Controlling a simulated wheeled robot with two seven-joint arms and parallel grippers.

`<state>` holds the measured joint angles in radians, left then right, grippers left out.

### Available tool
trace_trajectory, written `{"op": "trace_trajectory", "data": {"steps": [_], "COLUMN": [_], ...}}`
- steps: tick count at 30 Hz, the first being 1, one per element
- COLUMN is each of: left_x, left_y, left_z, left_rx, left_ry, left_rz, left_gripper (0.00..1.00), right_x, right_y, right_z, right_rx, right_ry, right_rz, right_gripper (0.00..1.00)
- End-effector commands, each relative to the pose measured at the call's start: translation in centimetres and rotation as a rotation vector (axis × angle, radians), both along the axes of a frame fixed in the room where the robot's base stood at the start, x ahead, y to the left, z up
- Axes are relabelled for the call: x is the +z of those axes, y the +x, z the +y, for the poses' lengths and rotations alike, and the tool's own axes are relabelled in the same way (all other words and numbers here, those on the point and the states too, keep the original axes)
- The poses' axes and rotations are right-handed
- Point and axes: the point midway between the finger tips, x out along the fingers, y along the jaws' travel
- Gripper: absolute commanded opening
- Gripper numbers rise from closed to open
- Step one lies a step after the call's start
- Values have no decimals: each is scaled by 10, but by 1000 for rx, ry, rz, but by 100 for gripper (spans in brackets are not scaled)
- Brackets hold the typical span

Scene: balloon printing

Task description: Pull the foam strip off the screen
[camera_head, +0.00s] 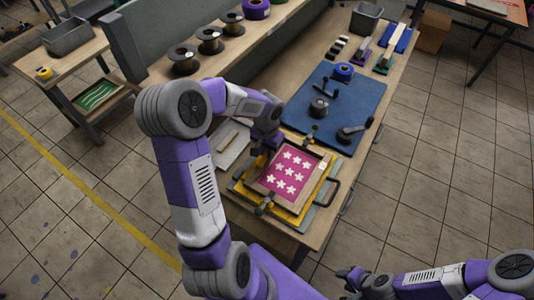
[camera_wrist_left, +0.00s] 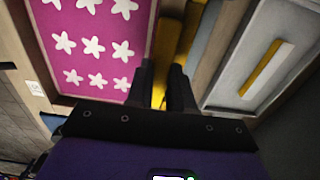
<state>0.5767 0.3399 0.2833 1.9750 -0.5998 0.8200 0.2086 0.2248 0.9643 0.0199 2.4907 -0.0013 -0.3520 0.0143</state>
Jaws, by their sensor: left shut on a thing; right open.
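The screen (camera_head: 290,172) is a wooden frame around a magenta field with white stars, lying on a yellow board (camera_head: 300,216). It also fills the upper left of the left wrist view (camera_wrist_left: 110,28). My left gripper (camera_head: 260,148) is at the screen's upper left edge. My right gripper (camera_head: 348,278) is open and empty, away from the table.
A grey tray (camera_head: 222,157) stands left of the screen; in the left wrist view a yellow-and-white strip (camera_wrist_left: 266,68) lies in it. A blue mat (camera_head: 345,92) with a black roll (camera_head: 318,108) and tools lies behind. A side handle (camera_head: 329,192) sticks out right.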

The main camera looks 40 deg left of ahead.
Motion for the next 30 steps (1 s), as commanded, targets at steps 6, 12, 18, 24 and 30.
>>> {"op": "trace_trajectory", "data": {"steps": [6,12,18,24,30], "left_x": [0,0,1,4,8], "left_y": [0,0,0,0,0], "left_z": [0,0,0,0,0], "left_rx": [0,0,0,0,0], "left_ry": [0,0,0,0,1], "left_rz": [0,0,0,0,-1], "left_gripper": [0,0,0,0,0], "right_x": [0,0,1,3,5], "right_y": [0,0,0,0,0], "right_z": [0,0,0,0,0], "right_rx": [0,0,0,0,0], "right_ry": [0,0,0,0,0], "right_rz": [0,0,0,0,0], "right_gripper": [43,43,43,43,43]}}
